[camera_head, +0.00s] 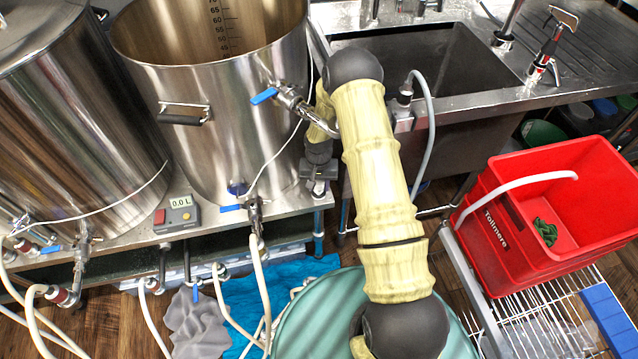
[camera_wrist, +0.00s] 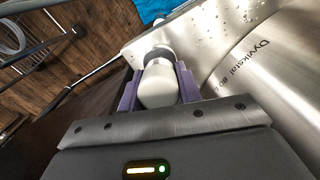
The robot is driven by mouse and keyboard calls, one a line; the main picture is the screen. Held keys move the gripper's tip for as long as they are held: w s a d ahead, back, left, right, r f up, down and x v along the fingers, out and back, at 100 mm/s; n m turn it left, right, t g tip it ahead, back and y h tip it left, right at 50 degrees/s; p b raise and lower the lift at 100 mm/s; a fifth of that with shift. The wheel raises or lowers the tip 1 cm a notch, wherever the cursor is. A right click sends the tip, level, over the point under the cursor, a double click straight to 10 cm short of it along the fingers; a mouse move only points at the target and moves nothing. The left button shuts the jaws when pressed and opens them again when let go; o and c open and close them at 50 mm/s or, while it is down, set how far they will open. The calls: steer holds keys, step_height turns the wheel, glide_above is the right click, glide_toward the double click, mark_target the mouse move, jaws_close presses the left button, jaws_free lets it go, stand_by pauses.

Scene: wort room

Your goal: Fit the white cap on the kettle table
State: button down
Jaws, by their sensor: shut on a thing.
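My gripper (camera_wrist: 158,88) is shut on the white cap (camera_wrist: 158,84), which sits between its two purple fingers. Beyond the cap, a round grey metal end (camera_wrist: 158,53) lines up with it at the table's edge; I cannot tell whether the two touch. In the head view, my gripper (camera_head: 318,188) points down at the right front corner of the steel kettle table (camera_head: 292,211), beside the open kettle (camera_head: 232,115). The table (camera_wrist: 160,33) also shows as a wet steel surface in the wrist view.
A second steel vessel (camera_head: 75,120) stands left of the kettle. A control box (camera_head: 177,214) reading 0.0 L sits on the table front. Hoses (camera_head: 262,285) hang below. A sink (camera_head: 440,65) lies behind my arm. Red crates (camera_head: 570,195) stand on a wire rack at right.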

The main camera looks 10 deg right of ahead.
steer(key=shift+f+b, duration=0.75)
steer(key=shift+f, duration=0.75)
steer(key=shift+d+f, duration=0.1)
steer(key=c, duration=0.9)
jaws_free()
steer(key=shift+s+f, duration=0.1)
steer(key=shift+d, duration=0.1)
steer(key=r+p, duration=0.2)
steer(key=r, duration=0.1)
steer(key=r+p, duration=0.2)
steer(key=r, duration=0.1)
steer(key=r+p, duration=0.2)
steer(key=r, duration=0.1)
steer(key=shift+w+a+r, duration=0.3)
steer(key=shift+w+a, duration=0.05)
steer(key=shift+w, duration=0.05)
steer(key=shift+f, duration=0.1)
